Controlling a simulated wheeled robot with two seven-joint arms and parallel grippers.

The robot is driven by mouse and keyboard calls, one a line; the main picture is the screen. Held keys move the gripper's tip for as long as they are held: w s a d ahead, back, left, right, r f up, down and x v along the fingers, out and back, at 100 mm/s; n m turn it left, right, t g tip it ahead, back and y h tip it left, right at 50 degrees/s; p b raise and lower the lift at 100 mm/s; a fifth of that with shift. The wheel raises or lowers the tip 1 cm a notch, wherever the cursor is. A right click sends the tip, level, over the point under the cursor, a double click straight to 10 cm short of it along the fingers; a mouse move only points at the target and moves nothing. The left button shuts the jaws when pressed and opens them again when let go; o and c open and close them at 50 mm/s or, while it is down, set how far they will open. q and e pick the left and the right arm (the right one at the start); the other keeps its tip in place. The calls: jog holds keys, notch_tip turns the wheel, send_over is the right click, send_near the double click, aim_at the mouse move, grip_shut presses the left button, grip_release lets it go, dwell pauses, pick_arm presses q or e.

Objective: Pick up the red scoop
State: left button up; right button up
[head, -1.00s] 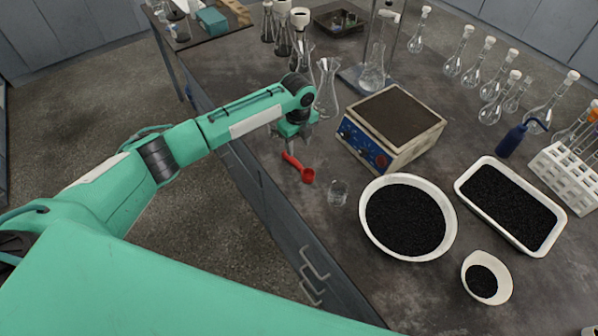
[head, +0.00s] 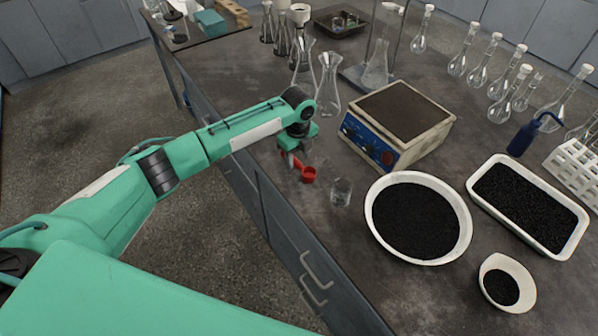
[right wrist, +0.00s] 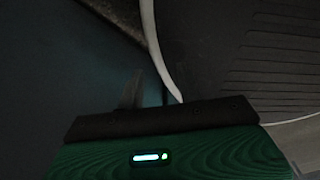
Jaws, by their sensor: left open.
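The red scoop (head: 308,174) lies on the dark bench top near its front edge, its round bowl to the right and its handle to the left. My left gripper (head: 290,160) is open and low over the scoop's handle, partly covering it. I cannot tell whether the fingers touch the handle. The right wrist view is dark and shows part of my right gripper (right wrist: 130,92); its jaw opening cannot be made out.
A small glass beaker (head: 341,192) stands just right of the scoop. Beyond are a hot plate (head: 425,140) and glass flasks (head: 328,88). A round white bowl (head: 462,246) and a white tray (head: 578,244) hold black grains. A white cup (head: 520,270) stands in front.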

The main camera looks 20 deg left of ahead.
pick_arm(q)
jog(key=shift+f+b, duration=0.4)
jog(key=shift+f, duration=0.6)
grip_shut()
pick_arm(e)
jog(key=shift+w+d+f, duration=0.15)
jog(key=shift+w+f, duration=0.1)
jog(key=shift+f, duration=0.2)
jog(key=shift+w+d+f, duration=0.15)
jog(key=shift+w+f, duration=0.05)
jog(key=shift+f, duration=0.2)
pick_arm(q)
jog(key=shift+r, duration=0.15)
pick_arm(e)
jog(key=shift+r, duration=0.15)
